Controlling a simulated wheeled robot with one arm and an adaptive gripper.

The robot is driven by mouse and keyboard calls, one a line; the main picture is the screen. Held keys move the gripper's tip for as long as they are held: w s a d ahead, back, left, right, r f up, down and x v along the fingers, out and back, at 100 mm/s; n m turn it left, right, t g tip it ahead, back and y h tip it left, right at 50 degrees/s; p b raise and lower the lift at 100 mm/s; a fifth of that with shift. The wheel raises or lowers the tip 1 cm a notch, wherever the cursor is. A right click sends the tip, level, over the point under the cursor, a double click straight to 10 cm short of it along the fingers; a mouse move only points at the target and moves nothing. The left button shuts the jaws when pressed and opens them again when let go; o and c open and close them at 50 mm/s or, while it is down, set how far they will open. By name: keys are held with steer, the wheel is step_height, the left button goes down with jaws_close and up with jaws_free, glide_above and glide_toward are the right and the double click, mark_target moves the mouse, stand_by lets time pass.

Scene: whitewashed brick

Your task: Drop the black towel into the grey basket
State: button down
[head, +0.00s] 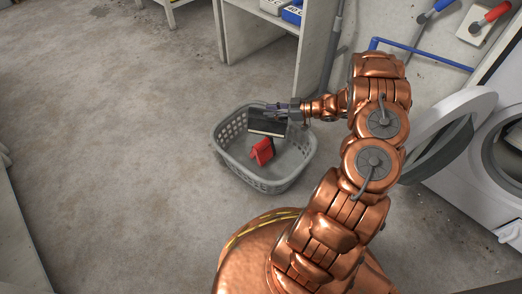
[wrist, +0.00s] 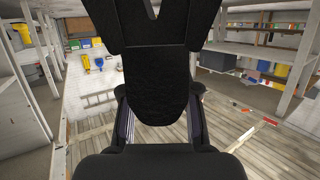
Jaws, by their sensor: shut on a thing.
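The black towel (head: 267,124) is a folded dark piece hanging from my gripper (head: 279,108) over the grey basket (head: 225,160). In the wrist view, the black towel (wrist: 155,85) is pinched between the two fingers of my gripper (wrist: 158,108), filling the middle of the picture. The grey basket is a slotted laundry basket on the floor, open at the top. I cannot tell exactly how high the towel is above the basket floor. A folded red cloth (head: 262,151) shows inside the basket, below the black towel.
A washing machine (head: 505,145) with its round door (head: 455,125) open stands to the right of my arm. A white shelf unit (head: 305,60) with blue-and-white boxes (head: 290,12) stands behind the basket. The concrete floor at left is clear.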

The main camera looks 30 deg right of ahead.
steer(key=shift+f+b, duration=0.5)
steer(key=shift+f, duration=0.9)
steer(key=c, duration=0.8)
jaws_free()
steer(key=shift+o, duration=0.2)
steer(key=v, duration=1.2)
steer(key=shift+r, duration=0.1)
